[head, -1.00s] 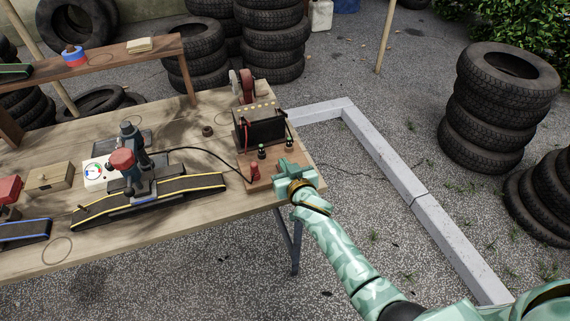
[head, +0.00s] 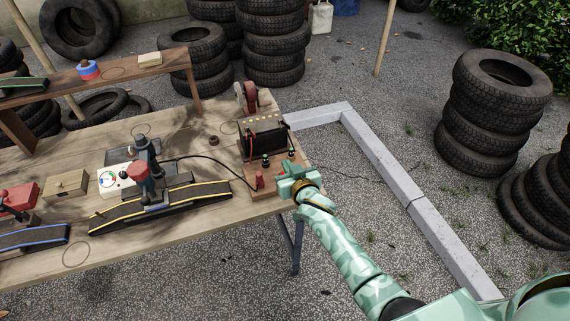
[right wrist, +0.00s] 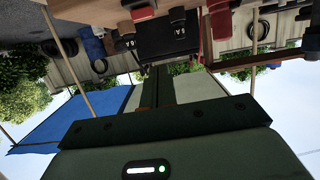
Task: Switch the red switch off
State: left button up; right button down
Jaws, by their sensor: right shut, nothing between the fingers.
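A small upright red switch (head: 259,181) stands on the wooden board (head: 265,191) at the right end of the workbench. My right gripper (head: 283,186) is shut and empty, just right of the switch at the board's front right edge. A narrow gap seems to lie between them, but contact is hard to tell. In the right wrist view its closed fingers (right wrist: 160,92) point toward the board. My left gripper is not in view.
A yellow-edged ramp (head: 205,195) lies left of the board. Open ground and a pale kerb (head: 385,175) are to the right.

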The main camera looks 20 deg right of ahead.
jog(key=r+p+v, duration=0.1)
jog(key=p+v, duration=0.1)
jog(key=v, duration=0.5)
jog(key=shift+d, duration=0.15)
jog(key=shift+s+r, duration=0.1)
jog(key=shift+s, duration=0.05)
